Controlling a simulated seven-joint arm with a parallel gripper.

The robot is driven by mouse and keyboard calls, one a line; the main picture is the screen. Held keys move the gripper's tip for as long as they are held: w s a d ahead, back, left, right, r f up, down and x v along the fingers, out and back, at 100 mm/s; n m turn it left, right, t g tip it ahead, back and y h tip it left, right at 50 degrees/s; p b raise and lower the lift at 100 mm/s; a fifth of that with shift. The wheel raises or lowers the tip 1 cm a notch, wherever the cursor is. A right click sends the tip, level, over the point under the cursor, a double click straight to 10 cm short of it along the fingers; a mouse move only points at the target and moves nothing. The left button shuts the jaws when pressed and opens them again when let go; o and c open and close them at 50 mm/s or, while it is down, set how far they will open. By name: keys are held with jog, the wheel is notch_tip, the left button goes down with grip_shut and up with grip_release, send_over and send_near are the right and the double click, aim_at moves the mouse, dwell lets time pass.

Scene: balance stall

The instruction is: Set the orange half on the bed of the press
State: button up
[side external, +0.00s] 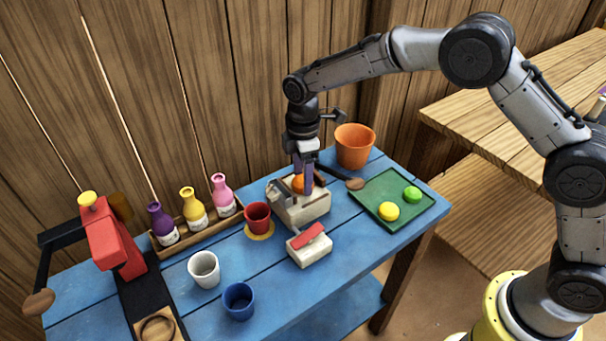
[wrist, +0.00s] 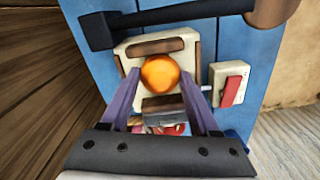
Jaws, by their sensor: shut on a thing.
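The orange half (side external: 298,184) is between the fingers of my gripper (side external: 303,178), which is shut on it. In the wrist view the orange half (wrist: 160,73) shows as a rounded orange shape between the purple fingers (wrist: 159,78). It is over or in a cream box (side external: 305,212) with brown strips on top; whether it touches the box I cannot tell. A red lever device (side external: 108,240), with black base and wooden-knobbed arm, stands at the far left. I cannot tell which device is the press.
A black bar with a wooden knob (side external: 355,184) lies beside the cream box. A green tray (side external: 425,215), orange pot (side external: 354,146), small cream block with red top (side external: 298,256), red cup (side external: 257,219), white cup (side external: 204,269), blue cup (side external: 239,301) and bottle rack (side external: 205,235) stand around.

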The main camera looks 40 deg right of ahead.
jog(key=o, duration=1.3)
jog(key=shift+f, duration=0.15)
jog(key=shift+o, duration=0.2)
notch_tip(320, 180, up, 12)
jog(key=shift+r, duration=0.25)
